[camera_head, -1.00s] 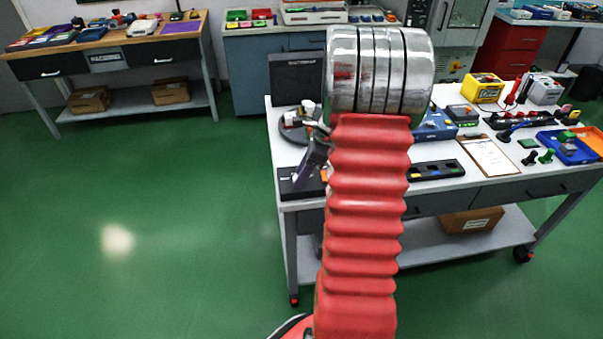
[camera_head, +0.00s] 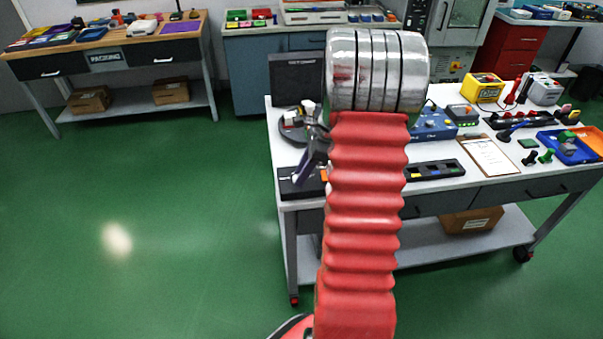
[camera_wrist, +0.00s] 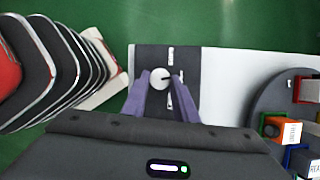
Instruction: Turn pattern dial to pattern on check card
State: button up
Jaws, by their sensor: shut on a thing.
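The pattern dial (camera_wrist: 157,77) is a round white knob with a dark pointer mark toward its right side in the wrist view. It sits on a black panel (camera_wrist: 150,55) with several white marks in a column right of the knob. My gripper (camera_wrist: 161,79) has its two purple fingers on either side of the knob and is shut on it. In the head view my gripper (camera_head: 302,180) is low over the black panel (camera_head: 287,188) at the table's front left corner; the knob is hidden there. A clipboard with a paper (camera_head: 487,157) lies on the table; its print is unreadable, and I cannot tell whether it is the check card.
A dark round tray (camera_wrist: 262,100) with labelled coloured blocks stands close to the panel. A black upright screen (camera_head: 296,78) stands behind. A blue device (camera_head: 432,124), a black strip (camera_head: 434,170) and a yellow box (camera_head: 485,87) share the white table. My arm hides its middle.

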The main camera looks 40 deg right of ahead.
jog(key=n, duration=0.1)
jog(key=n+g, duration=0.1)
jog(key=n, duration=0.3)
jog(key=shift+w+d+g+y, duration=0.2)
jog(key=shift+w+g+y, duration=0.15)
jog(key=shift+g+y, duration=0.05)
jog(key=n, duration=0.1)
jog(key=n+g, duration=0.1)
jog(key=n, duration=0.3)
jog(key=shift+w+g, duration=0.25)
jog(key=shift+g, duration=0.15)
jog(key=shift+n, duration=0.3)
jog(key=o, duration=1)
jog(key=shift+r, duration=0.1)
jog(key=v, duration=1.3)
jog(key=shift+w+d+r, duration=0.2)
